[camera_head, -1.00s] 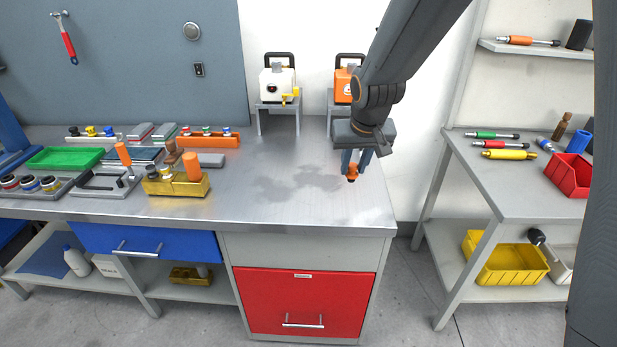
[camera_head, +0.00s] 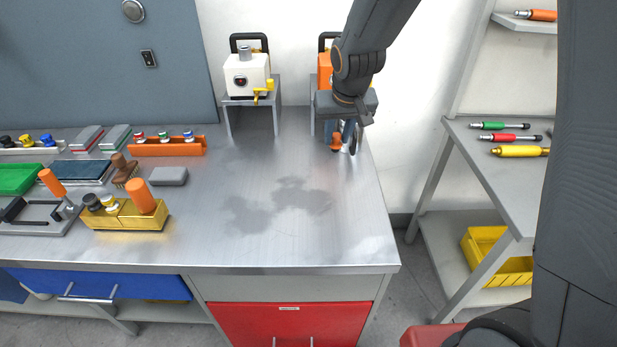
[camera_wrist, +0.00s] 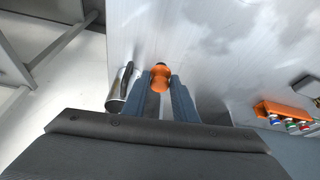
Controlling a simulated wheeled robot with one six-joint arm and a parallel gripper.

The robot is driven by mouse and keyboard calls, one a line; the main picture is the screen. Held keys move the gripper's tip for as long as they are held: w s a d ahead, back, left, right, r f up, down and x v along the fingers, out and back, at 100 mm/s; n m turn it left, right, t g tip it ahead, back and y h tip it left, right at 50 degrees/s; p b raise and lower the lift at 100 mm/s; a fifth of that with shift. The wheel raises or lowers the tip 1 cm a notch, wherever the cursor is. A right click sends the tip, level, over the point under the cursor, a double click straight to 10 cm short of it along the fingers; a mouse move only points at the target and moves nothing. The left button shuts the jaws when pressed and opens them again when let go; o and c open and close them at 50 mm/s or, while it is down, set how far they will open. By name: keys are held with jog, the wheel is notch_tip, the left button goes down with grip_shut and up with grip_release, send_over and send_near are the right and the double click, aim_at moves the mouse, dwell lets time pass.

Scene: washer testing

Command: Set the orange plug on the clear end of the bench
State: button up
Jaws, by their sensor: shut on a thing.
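The orange plug (camera_head: 336,142) is a small rounded piece with a dark tip. My gripper (camera_head: 345,135) is shut on it near the back right of the metal bench (camera_head: 320,235). In the wrist view the plug (camera_wrist: 160,78) sits between the two blue-grey fingers of my gripper (camera_wrist: 162,88), its dark tip pointing away from the palm. The bench top lies beyond it; I cannot tell whether the plug touches the surface. The right end of the bench in front of the gripper is bare, with shadows on it.
A shiny metal cylinder (camera_wrist: 120,88) is close beside the gripper. A white machine (camera_head: 246,75) and an orange one (camera_head: 324,72) stand on risers at the back. A gold block (camera_head: 120,213) and an orange rack (camera_head: 168,147) are to the left. A gap separates the side table (camera_head: 510,185).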

notch_tip(320, 180, down, 6)
jog(key=shift+r, duration=0.2)
jog(key=shift+f+b, duration=0.4)
jog(key=shift+f, duration=1.1)
jog(key=shift+f, duration=0.15)
jog(key=o, duration=1)
